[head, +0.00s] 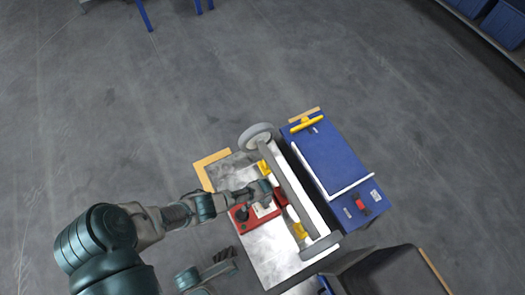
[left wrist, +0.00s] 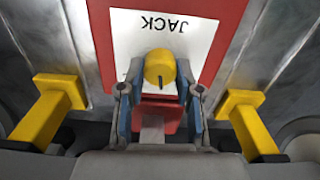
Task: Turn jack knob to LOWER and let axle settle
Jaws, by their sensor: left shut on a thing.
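The jack is a red box (head: 243,222) on a metal plate, with a white label reading JACK (left wrist: 195,35), upside down in the left wrist view. Its round yellow knob (left wrist: 160,66) has a dark mark pointing toward the bottom of that view. My left gripper (left wrist: 161,90) is shut on the knob; in the head view the gripper (head: 262,200) covers it. The axle (head: 283,185) is a long grey beam beside the jack, with a wheel (head: 257,137) at its far end. Part of a gripper (head: 222,264), seemingly my right one, shows at the bottom; its jaws are unclear.
Yellow supports (left wrist: 52,105) stand on both sides of the jack. A blue cart (head: 328,160) with a yellow handle (head: 307,124) and red switch (head: 365,209) stands right of the axle. The metal plate (head: 275,258) has a tan corner mark (head: 207,165).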

